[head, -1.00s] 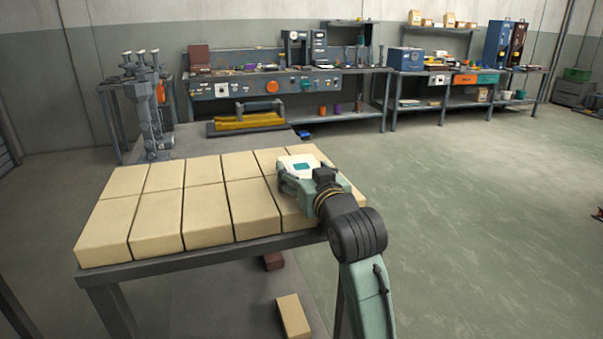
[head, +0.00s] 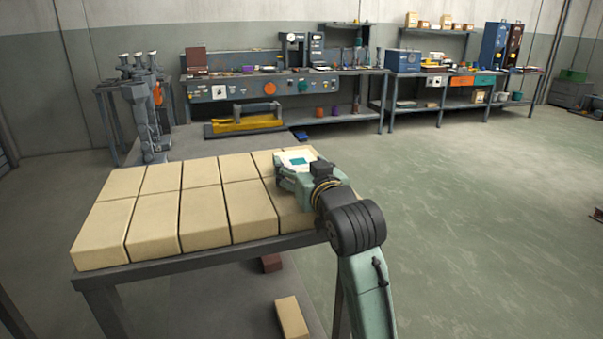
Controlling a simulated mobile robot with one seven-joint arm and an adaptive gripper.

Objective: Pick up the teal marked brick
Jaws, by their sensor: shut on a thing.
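The teal marked brick (head: 297,156) shows a pale top with a teal square at the right end of the table's brick rows. My gripper (head: 296,171) reaches in from the front right and is shut on this brick, with its jaws along the brick's sides. The brick's lower part is hidden by the gripper, so I cannot tell how far it is above the bricks or tabletop under it.
Plain tan bricks (head: 155,221) stand in two close rows on a dark metal table (head: 200,258). A loose brick (head: 291,318) lies below, by the table's front. A workbench (head: 350,80) lines the back wall. The floor at right is clear.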

